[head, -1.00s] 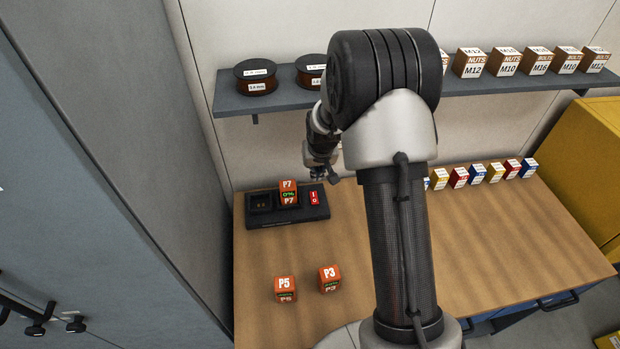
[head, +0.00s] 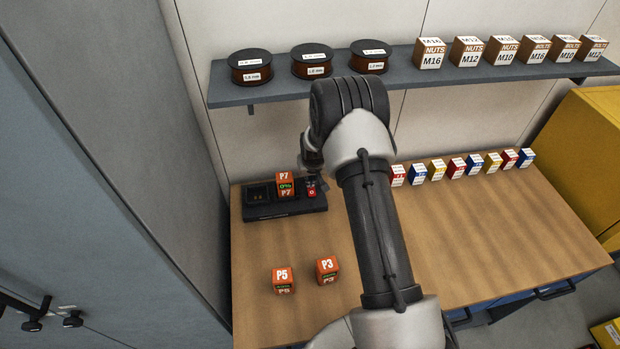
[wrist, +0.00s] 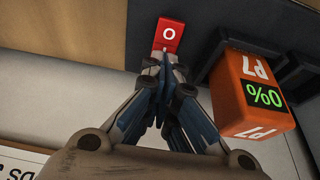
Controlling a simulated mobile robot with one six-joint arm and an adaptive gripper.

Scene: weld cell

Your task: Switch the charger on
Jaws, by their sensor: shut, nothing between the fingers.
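The charger (head: 262,212) is a black box at the back left of the bench in the head view. The orange battery P7 (head: 286,184) stands in it, and its green display reads 0%; it also shows in the wrist view (wrist: 252,95). The left slot (head: 259,194) is empty. The red switch (head: 312,192) is at the charger's right end; in the wrist view, its O end (wrist: 170,34) is clear. My gripper (wrist: 166,62) is shut and empty, its tips at the switch's other end, partly covering it. I cannot tell whether they touch it.
Orange batteries P5 (head: 283,280) and P3 (head: 327,270) stand on the bench (head: 480,230) in front of the charger. Several small coloured boxes line the back of the bench. A shelf (head: 400,72) above holds dark spools and boxes. A grey cabinet (head: 110,150) stands left.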

